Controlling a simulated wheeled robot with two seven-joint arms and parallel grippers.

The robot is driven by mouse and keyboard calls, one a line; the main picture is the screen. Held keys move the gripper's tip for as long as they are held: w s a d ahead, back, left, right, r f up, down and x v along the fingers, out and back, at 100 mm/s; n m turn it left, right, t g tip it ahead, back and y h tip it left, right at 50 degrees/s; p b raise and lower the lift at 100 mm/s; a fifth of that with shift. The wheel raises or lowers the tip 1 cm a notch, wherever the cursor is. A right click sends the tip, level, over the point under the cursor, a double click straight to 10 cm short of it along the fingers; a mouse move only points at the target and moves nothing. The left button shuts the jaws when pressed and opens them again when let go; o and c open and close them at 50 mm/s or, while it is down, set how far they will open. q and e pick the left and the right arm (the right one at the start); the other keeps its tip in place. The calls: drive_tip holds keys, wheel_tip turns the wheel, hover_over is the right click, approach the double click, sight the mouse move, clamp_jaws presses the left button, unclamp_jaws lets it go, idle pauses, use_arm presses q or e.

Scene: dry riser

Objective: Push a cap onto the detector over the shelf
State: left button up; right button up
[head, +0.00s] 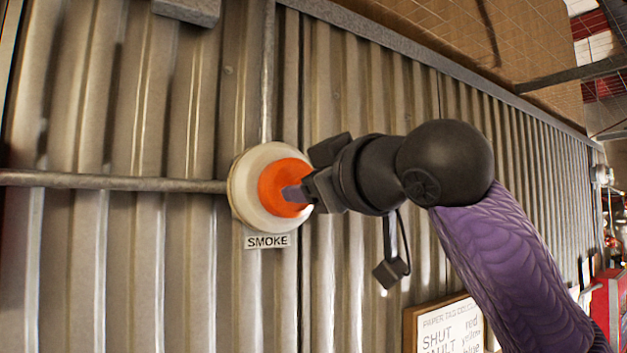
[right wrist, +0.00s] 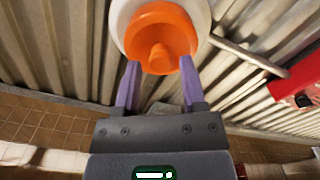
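The detector (head: 241,188) is a round white base on the corrugated metal surface, above a "SMOKE" label in the head view. The orange cap (head: 271,183) sits against its face, with the white rim showing around it. In the right wrist view the cap (right wrist: 163,26) has a central knob towards me and the detector (right wrist: 121,22) behind it. My right gripper (head: 296,193) is at the cap. Its purple fingers (right wrist: 159,68) stand apart, with a gap on each side of the knob. Whether the cap is fully seated is hidden. My left gripper is out of view.
A metal conduit (head: 110,181) runs to the detector from the left. A framed sign (head: 447,325) is at lower right in the head view. A red box (right wrist: 296,88) shows at right in the right wrist view. The surface around the detector is mostly clear.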

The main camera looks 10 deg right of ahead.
drive_tip(key=shift+o, duration=0.9)
drive_tip(key=b+v, duration=0.4)
drive_tip(key=v, duration=0.6)
